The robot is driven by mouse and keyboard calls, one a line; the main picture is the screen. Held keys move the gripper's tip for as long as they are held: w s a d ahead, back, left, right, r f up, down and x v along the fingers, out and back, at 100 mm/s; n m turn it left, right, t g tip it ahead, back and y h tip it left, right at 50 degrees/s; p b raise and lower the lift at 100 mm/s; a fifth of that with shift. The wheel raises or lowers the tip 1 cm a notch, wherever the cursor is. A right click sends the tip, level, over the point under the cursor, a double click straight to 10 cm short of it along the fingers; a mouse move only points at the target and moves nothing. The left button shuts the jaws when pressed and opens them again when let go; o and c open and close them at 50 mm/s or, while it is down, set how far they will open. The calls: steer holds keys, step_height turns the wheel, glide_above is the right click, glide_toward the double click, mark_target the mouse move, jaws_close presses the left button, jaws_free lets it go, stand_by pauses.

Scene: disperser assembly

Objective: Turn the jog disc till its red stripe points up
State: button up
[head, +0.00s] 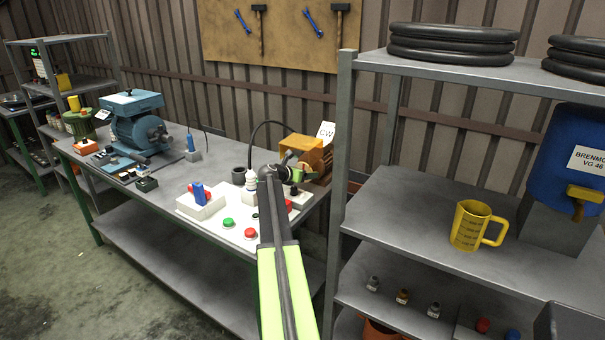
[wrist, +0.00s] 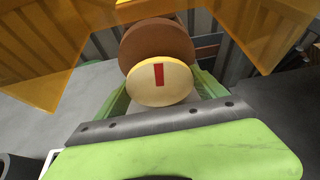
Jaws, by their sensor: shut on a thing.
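The jog disc (wrist: 145,92) is cream-coloured and sits in front of a larger brown disc (wrist: 150,40) in the wrist view. Its red stripe (wrist: 159,74) runs from near the disc's top edge toward the middle, almost upright in that picture. My gripper (wrist: 161,88) has a green finger on each side of the jog disc and is shut on it. In the head view my gripper (head: 295,172) is at the orange machine (head: 305,152) on the right end of the bench. The jog disc cannot be made out there behind my arm.
An orange guard (wrist: 38,62) flanks the disc in the wrist view. The bench (head: 215,160) holds a white panel with green (head: 228,223) and red (head: 250,233) buttons and a blue machine (head: 138,128). A shelf post (head: 342,150) stands close to the right of my arm.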

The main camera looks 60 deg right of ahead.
steer(key=shift+n+g, duration=0.4)
steer(key=shift+r, duration=0.1)
steer(key=shift+d, duration=0.1)
steer(key=o, duration=1.3)
steer(key=p+v, duration=0.6)
steer(key=v, duration=1.1)
steer(key=shift+a, duration=0.25)
